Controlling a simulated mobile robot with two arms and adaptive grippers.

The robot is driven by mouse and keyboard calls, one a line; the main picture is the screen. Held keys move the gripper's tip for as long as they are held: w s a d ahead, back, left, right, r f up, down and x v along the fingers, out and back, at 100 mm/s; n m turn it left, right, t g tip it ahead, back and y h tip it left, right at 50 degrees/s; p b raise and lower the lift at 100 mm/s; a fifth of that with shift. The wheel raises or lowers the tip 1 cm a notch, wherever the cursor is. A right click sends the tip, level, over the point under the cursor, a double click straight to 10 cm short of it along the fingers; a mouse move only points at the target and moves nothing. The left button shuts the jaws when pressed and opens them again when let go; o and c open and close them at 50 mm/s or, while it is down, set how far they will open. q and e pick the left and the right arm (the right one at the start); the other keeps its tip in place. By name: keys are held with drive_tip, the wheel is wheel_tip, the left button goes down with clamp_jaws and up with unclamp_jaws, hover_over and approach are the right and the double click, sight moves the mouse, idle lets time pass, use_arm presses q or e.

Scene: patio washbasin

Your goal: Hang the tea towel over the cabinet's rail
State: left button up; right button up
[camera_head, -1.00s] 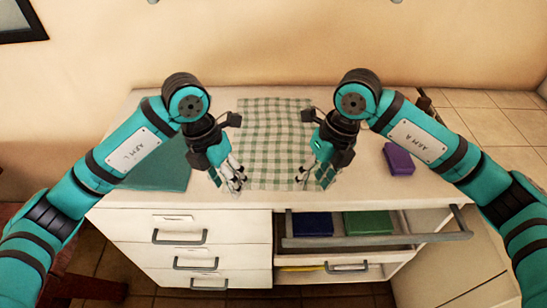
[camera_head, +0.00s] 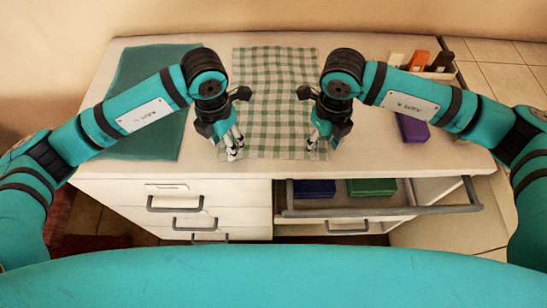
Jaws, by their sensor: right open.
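The tea towel (camera_head: 272,95), green and white checked, lies flat on the white cabinet top. Its near edge is close to the cabinet's front edge. The grey rail (camera_head: 385,211) runs along the cabinet's front at the right, below the top. My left gripper (camera_head: 234,152) is over the towel's near left corner. Its fingers show edge-on and I cannot tell whether they are apart. My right gripper (camera_head: 313,147) is open over the near right corner. I see no towel gripped or lifted by either hand.
A teal cloth (camera_head: 150,130) lies at the left. A purple box (camera_head: 413,131) and a holder with several items (camera_head: 420,65) stand at the right. Blue (camera_head: 314,188) and green (camera_head: 372,187) boxes sit behind the rail. Drawers with handles (camera_head: 176,205) fill the front left.

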use_arm(q)
drive_tip(key=shift+f, duration=0.4)
use_arm(e)
drive_tip(key=shift+f, duration=0.35)
use_arm(q)
drive_tip(key=shift+f, duration=0.2)
use_arm(e)
drive_tip(key=shift+f, duration=0.2)
use_arm(q)
drive_tip(key=shift+r, duration=0.1)
drive_tip(key=shift+c, duration=0.9)
use_arm(e)
drive_tip(key=shift+c, duration=0.9)
use_arm(q)
drive_tip(key=c, duration=0.5)
use_arm(e)
drive_tip(key=shift+s, duration=0.1)
drive_tip(key=c, duration=0.4)
use_arm(q)
drive_tip(key=shift+s, duration=0.1)
clamp_jaws()
use_arm(e)
clamp_jaws()
drive_tip(key=shift+f, duration=0.1)
use_arm(q)
drive_tip(key=shift+a+f, duration=0.15)
drive_tip(key=shift+f, duration=0.05)
use_arm(e)
drive_tip(key=shift+d, duration=0.15)
